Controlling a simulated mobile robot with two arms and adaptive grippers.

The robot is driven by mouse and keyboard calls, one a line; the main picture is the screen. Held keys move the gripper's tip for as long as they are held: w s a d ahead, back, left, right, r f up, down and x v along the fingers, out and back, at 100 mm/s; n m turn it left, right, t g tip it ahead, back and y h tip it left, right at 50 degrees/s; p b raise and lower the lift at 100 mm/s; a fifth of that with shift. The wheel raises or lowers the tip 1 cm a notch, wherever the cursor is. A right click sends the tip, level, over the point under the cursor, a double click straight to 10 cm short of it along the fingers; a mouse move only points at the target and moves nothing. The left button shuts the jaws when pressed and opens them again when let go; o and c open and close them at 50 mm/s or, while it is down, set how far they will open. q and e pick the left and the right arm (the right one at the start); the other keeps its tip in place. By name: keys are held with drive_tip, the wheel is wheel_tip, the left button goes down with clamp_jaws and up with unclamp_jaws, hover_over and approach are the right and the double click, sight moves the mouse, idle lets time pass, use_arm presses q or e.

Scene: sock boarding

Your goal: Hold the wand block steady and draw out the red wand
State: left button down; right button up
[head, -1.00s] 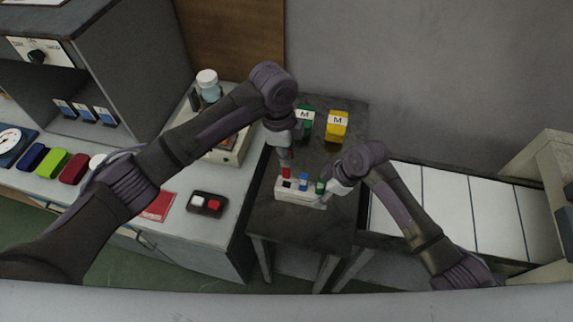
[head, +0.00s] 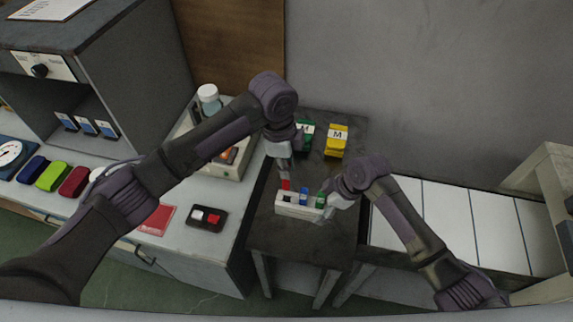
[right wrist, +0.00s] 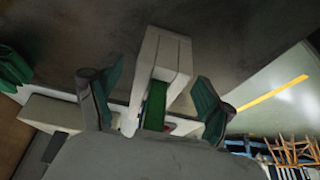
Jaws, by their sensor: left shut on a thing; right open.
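The wand block (head: 297,211) is a pale block on a dark stand, with blue (head: 304,196) and green (head: 320,202) wands upright in it. The red wand (head: 286,185) is at its left end, above a dark spot. My left gripper (head: 285,174) comes from above and is shut on the red wand's top. My right gripper (head: 328,208) is at the block's right end. In the right wrist view, its open fingers (right wrist: 155,100) stand on either side of the block's pale end (right wrist: 168,55), with gaps, and green shows between them. The wand's lower end is hidden.
Green (head: 305,138) and yellow (head: 337,141) "M" boxes stand behind the block. A counter at left holds a red-and-white switch box (head: 207,218) and a lidded jar (head: 209,99). Pale panels (head: 450,220) lie to the right. The stand's front is clear.

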drive_tip(key=v, duration=1.1)
drive_tip(key=shift+r, duration=0.15)
